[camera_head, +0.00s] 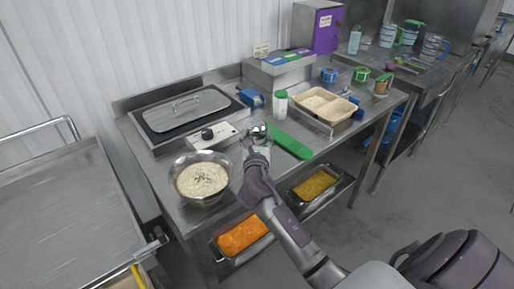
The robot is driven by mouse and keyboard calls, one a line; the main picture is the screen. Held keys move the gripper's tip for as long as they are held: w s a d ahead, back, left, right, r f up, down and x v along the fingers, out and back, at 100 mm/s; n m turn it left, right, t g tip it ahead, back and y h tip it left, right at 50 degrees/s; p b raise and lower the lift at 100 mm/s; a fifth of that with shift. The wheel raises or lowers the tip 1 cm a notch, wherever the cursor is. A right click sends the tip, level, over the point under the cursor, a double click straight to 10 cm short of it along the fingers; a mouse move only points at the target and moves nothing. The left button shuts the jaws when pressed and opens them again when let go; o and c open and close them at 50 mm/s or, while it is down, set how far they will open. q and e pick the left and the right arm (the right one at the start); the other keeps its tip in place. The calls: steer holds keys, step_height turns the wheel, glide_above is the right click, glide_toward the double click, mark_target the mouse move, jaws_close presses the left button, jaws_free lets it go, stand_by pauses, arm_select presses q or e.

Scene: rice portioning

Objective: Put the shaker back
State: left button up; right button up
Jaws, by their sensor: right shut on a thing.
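My left gripper is not in view.
A metal bowl of rice (203,202) stands left of the gripper. Food pans (240,262) sit on the lower shelf.

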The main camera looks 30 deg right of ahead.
steer(key=shift+f+b, duration=0.3)
steer(key=shift+f, duration=1.6)
steer(key=shift+f, duration=0.2)
steer(key=o, duration=1.2)
steer(key=shift+r, duration=0.2)
steer(key=b+v, duration=0.1)
steer(key=v, duration=1.1)
